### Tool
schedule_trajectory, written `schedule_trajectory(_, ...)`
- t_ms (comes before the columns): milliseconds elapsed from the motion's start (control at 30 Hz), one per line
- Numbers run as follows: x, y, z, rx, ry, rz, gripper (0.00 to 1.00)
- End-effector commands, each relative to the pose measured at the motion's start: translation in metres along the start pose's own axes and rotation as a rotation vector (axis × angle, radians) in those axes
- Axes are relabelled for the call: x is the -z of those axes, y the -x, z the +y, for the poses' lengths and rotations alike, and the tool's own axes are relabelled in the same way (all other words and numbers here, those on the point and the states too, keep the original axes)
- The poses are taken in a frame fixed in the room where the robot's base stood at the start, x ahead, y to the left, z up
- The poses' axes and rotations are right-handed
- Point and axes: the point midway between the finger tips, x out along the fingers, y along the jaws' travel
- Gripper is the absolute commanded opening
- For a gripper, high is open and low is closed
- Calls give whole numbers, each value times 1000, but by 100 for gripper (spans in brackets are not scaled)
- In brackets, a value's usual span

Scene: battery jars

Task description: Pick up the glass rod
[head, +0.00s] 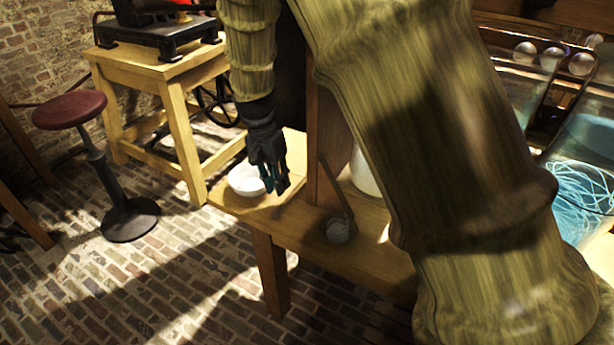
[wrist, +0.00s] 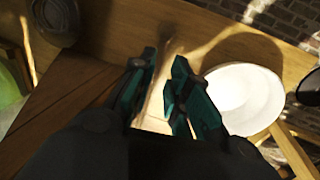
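My gripper (head: 275,187) points down over the wooden bench, beside a white bowl (head: 247,180). In the wrist view its two dark teal fingers (wrist: 164,58) stand apart with a gap between them. A thin pale streak (wrist: 160,78), perhaps the glass rod, runs lengthwise in that gap; I cannot tell it surely from the light on the wood. No rod can be made out in the head view. The bowl also shows in the wrist view (wrist: 240,98), just right of the right finger.
A red-topped stool (head: 70,109) and a wooden stand (head: 160,68) are at left. Glass jars (head: 585,190) stand at far right.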

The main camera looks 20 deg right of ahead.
Motion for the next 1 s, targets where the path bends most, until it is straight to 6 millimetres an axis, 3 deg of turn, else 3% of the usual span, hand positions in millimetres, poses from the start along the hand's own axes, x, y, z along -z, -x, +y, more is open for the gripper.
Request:
schedule_trajectory(267, 2, -19, -1, -1, 1, -2, 18)
schedule_trajectory(533, 4, -54, 0, -1, 2, -1, 18)
schedule_trajectory(833, 4, -59, 0, 0, 2, 0, 18)
schedule_trajectory(933, 4, -59, 0, 0, 2, 0, 1)
schedule_trajectory(1000, 4, -59, 0, 0, 2, 0, 0)
